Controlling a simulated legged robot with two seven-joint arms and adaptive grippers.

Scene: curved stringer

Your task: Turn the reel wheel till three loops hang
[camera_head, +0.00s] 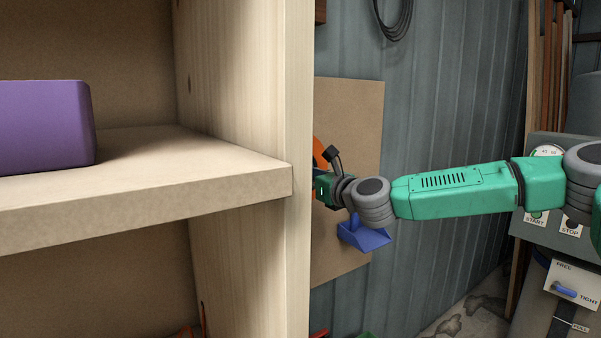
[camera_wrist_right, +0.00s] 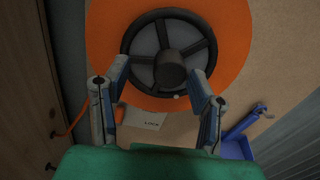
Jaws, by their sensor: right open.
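The reel wheel (camera_wrist_right: 170,49) is a dark spoked handwheel with a round hub, set on a large orange disc (camera_wrist_right: 237,30) in the right wrist view. My right gripper (camera_wrist_right: 159,80) is open, its two fingers apart at the wheel's lower left and lower right; whether they touch the rim I cannot tell. In the head view only a sliver of the orange disc (camera_head: 319,150) shows past the wooden post, beside my right gripper (camera_head: 326,172). An orange strand (camera_wrist_right: 74,122) runs down-left from the disc; no hanging loops can be made out on it. My left gripper is out of view.
A wooden shelf (camera_head: 140,215) with a purple box (camera_head: 45,127) and its upright post fill the left. A blue tray-like piece (camera_head: 364,235) sits below my right wrist. A control panel (camera_head: 540,230) stands at the right. A dark coil (camera_head: 396,22) hangs on the wall.

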